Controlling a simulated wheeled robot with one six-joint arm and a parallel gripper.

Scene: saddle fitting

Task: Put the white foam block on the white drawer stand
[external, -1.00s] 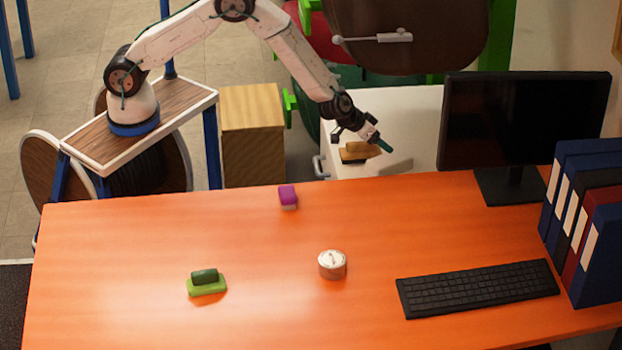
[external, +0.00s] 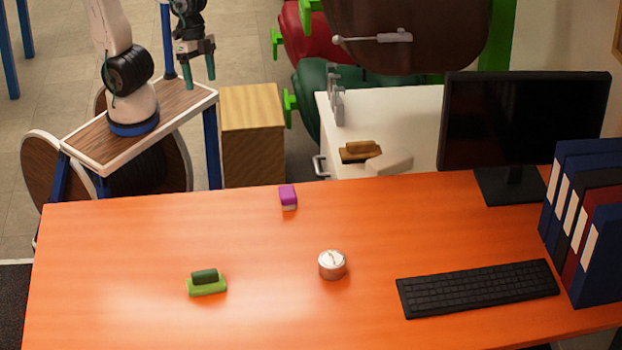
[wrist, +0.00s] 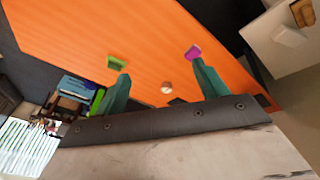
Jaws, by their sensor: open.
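The white foam block (external: 390,162) lies on the top of the white drawer stand (external: 398,112), near its front edge, just right of a brown wooden-backed brush (external: 358,151). It looks close to or touching the brush; I cannot tell which. My gripper (external: 197,77) is open and empty, pointing down well to the left of the stand, above my base. The wrist view shows its two green fingers spread apart, and the foam block (wrist: 289,36) small at the upper right on the stand (wrist: 268,52).
The orange desk (external: 250,250) stands in front of the stand. It carries a purple block (external: 288,196), a round tin (external: 332,265), a green eraser (external: 206,284), a keyboard (external: 478,288), a monitor (external: 525,120) and binders. A grey metal fixture (external: 337,97) stands on the stand's left edge.

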